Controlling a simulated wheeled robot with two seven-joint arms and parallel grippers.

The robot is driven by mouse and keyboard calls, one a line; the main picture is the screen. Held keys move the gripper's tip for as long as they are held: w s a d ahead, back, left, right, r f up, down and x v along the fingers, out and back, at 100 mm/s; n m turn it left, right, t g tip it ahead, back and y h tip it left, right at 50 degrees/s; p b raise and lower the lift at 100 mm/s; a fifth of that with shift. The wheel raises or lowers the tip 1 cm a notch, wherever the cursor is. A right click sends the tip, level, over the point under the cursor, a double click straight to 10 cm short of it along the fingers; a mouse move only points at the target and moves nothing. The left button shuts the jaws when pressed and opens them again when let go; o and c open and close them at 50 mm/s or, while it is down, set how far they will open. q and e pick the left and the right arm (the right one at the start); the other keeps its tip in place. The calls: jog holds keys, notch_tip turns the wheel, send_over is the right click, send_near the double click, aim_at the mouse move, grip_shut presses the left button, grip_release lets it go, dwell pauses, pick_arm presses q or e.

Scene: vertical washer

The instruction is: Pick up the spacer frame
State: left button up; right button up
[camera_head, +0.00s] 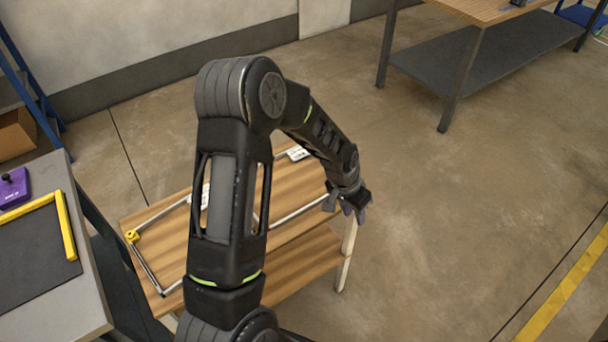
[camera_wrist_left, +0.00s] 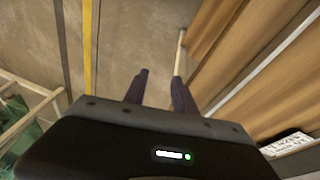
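The spacer frame (camera_head: 147,268) is a thin, silvery rectangular frame lying on the wooden table (camera_head: 308,256). It has a yellow piece at its left corner and white labels by it. My left arm hides its middle. My left gripper (camera_head: 354,210) is at the table's right end, by the frame's right part. In the left wrist view, the fingers of the gripper (camera_wrist_left: 160,82) are apart with nothing between them, pointing past the table edge over floor. A silvery bar of the frame (camera_wrist_left: 258,72) runs to their right. My right gripper is out of view.
A grey bench (camera_head: 62,305) with a dark mat, yellow strip and purple item stands at left. A workbench with a dark lower shelf (camera_head: 490,62) is at the back right. A blue rack and cardboard box (camera_head: 16,134) are far left. Floor right of the table is clear.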

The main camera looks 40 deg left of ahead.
pick_arm(q)
notch_tip(320, 180, up, 6)
jog(key=f+m+g+y, duration=0.1)
send_over(320, 199)
jog(key=w+d, duration=0.2)
jog(key=d, duration=0.2)
jog(key=shift+s+a+r, duration=0.15)
jog(key=shift+a+r, duration=0.05)
jog(key=shift+r, duration=0.05)
jog(key=shift+m+g+y, duration=0.3)
jog(key=shift+m+g, duration=0.2)
jog(key=shift+g, duration=0.1)
jog(key=s+a+r, duration=0.2)
jog(key=a, duration=0.1)
jog(key=shift+r, duration=0.3)
jog(key=shift+f, duration=1.3)
jog(key=shift+a+f+p, duration=0.1)
jog(key=shift+f+p, duration=0.3)
jog(key=shift+f, duration=0.1)
jog(key=f, duration=0.2)
jog(key=f+p, duration=0.1)
jog(key=f, duration=0.1)
jog(key=shift+w+a+f, duration=0.15)
jog(key=shift+w+a, duration=0.05)
